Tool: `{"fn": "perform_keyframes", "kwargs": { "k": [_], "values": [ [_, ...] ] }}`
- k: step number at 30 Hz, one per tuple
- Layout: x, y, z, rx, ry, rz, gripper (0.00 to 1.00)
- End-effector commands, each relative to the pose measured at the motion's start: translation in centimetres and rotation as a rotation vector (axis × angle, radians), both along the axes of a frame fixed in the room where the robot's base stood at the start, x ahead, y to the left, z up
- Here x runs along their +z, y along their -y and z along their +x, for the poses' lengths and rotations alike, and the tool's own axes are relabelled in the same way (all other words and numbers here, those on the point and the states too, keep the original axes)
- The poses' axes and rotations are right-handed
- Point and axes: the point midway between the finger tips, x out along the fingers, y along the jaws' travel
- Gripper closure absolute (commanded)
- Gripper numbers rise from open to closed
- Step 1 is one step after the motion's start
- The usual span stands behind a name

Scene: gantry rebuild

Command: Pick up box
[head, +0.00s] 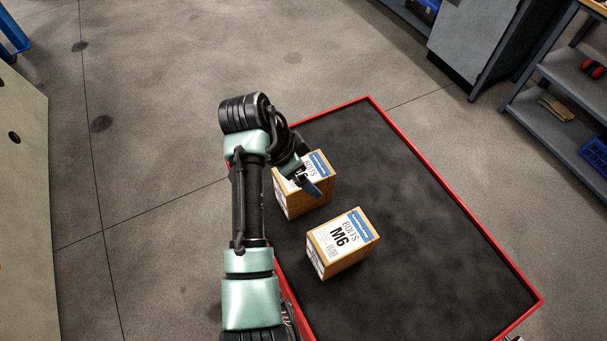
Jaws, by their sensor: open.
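Two cardboard boxes stand on the dark top of a red-rimmed cart (455,185). The nearer box (343,243) has a white and blue label reading "BOLTS M6" and shows in full. The farther box (317,201) has a similar label, partly covered by my gripper. My gripper (313,190) is at the end of my arm, over the farther box's top. It is open, with no box seen held between its fingers. I cannot tell whether the fingers touch the box.
The right and far parts of the cart top are clear, bounded by a raised red rim. A grey cabinet (475,40) and a shelf (555,122) with red ear defenders (592,68) and a blue bin (596,153) stand at the upper right. A pale panel (22,190) is at the left.

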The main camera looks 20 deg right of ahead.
Motion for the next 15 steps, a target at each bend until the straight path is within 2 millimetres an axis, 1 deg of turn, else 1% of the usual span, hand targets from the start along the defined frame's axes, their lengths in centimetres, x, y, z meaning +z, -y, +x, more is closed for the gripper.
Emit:
{"fn": "perform_keyframes", "kwargs": {
  "k": [15],
  "values": [
    [-0.35, 0.01, 0.0, 0.0, 0.0, -0.001, 0.0]
  ]
}}
